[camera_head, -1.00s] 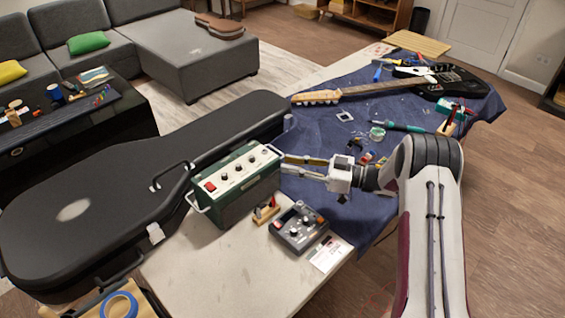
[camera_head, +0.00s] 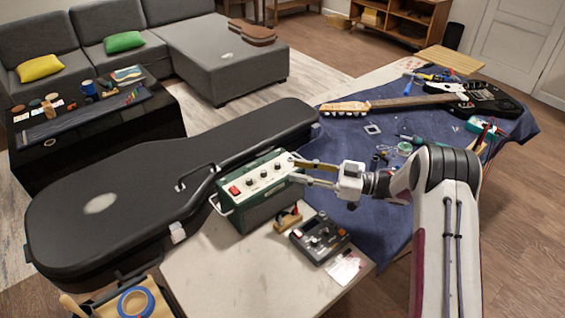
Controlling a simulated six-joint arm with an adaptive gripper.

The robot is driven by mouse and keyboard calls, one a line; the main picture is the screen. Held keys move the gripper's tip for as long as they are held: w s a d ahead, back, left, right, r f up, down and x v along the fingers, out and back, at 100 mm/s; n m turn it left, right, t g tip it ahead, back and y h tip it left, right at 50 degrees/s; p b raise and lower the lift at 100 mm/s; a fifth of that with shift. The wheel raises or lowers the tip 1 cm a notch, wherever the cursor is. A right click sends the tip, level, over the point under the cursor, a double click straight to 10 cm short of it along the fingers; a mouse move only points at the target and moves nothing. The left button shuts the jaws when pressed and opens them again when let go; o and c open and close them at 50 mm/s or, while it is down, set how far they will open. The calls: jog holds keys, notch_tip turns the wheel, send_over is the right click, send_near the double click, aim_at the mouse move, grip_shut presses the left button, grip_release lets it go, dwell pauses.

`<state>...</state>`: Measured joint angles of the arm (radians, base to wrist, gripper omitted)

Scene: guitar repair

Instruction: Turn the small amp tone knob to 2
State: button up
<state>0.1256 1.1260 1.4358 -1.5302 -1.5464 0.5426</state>
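The small green amp (camera_head: 262,207) stands on the pale table top beside the guitar case. Its light control panel faces up, with a red switch (camera_head: 234,190) at the left and a row of small dark knobs (camera_head: 263,174) along it. The knob labels and pointer positions are too small to read. My gripper (camera_head: 291,168) reaches in from the right, its two fingers apart and empty. The fingertips are at the panel's right end, close to the rightmost knob (camera_head: 277,167). I cannot tell whether they touch the amp.
A black guitar case (camera_head: 130,205) lies directly behind and left of the amp. A dark pedal box (camera_head: 319,238) and a small wooden stand (camera_head: 287,219) sit in front of it. An electric guitar (camera_head: 420,99) and tools lie on the blue cloth.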

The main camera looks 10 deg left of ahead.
jog(key=shift+n+g, duration=0.6)
jog(key=shift+n, duration=0.2)
jog(key=a+r, duration=0.1)
jog(key=a, duration=0.1)
jog(key=a+r, duration=0.1)
jog(key=a, duration=0.1)
jog(key=a+r, duration=0.2)
jog(key=shift+s, duration=0.15)
jog(key=shift+t, duration=0.4)
jog(key=a+r, duration=0.1)
jog(key=w+a+r, duration=0.1)
jog(key=a, duration=0.1)
jog(key=a+r, duration=0.1)
jog(key=a, duration=0.1)
jog(key=shift+w+a+r, duration=0.25)
jog(key=shift+w, duration=0.15)
jog(key=w+a+r+m+t+h, duration=0.8)
jog(key=w+r+m+t+h, duration=0.15)
jog(key=w+m+h, duration=0.2)
jog(key=s+d+f+m+g+h, duration=0.7)
jog(key=s+d+f+m+g, duration=0.1)
jog(key=s+d+f, duration=0.2)
jog(key=shift+s+d, duration=0.8)
jog(key=shift+s, duration=0.4)
jog(key=shift+f, duration=0.15)
